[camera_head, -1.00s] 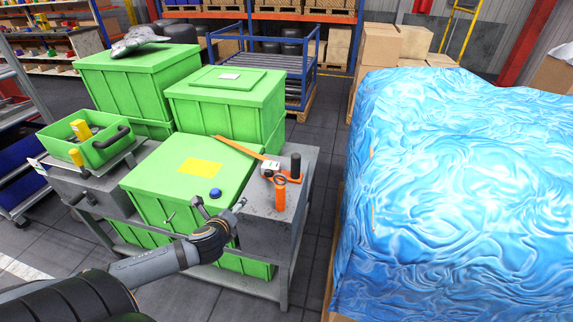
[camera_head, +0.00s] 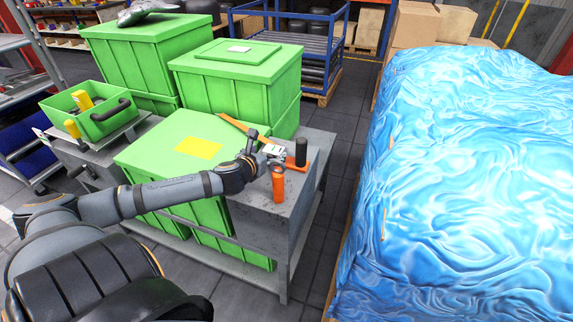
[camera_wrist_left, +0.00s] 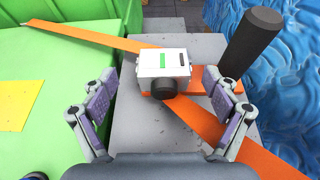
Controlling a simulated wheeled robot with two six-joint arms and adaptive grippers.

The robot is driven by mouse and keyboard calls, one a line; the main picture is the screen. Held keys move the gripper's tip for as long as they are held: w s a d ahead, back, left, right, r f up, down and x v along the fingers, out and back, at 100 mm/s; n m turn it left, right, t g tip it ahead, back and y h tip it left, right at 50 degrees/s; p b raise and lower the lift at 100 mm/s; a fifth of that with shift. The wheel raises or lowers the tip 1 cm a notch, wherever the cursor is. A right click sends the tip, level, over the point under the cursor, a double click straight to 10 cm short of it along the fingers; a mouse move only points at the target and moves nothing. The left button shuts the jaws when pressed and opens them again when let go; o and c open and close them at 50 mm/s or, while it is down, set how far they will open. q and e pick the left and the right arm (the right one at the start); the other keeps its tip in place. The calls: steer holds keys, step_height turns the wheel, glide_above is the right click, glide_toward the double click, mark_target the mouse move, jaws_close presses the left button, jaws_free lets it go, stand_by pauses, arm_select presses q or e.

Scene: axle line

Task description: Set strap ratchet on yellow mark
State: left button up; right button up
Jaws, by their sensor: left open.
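My right gripper is out of view.
A black upright cylinder (camera_wrist_left: 250,45) stands close right of the ratchet. Taller green bins (camera_head: 235,95) stand behind, a green tote (camera_head: 98,124) at left. A blue-wrapped load (camera_head: 460,190) is at right.

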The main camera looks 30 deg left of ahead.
mark_target(273, 150)
arm_select(q)
steer(key=shift+w, duration=0.1)
steer(key=shift+w+f, duration=0.1)
steer(key=b+x, duration=0.2)
steer(key=x, duration=0.2)
steer(key=shift+d, duration=0.15)
steer(key=shift+w+f, duration=0.15)
steer(key=shift+w, duration=0.3)
steer(key=c, duration=1.5)
step_height(273, 150, up, 10)
steer(key=shift+r, duration=0.1)
steer(key=shift+p, duration=0.3)
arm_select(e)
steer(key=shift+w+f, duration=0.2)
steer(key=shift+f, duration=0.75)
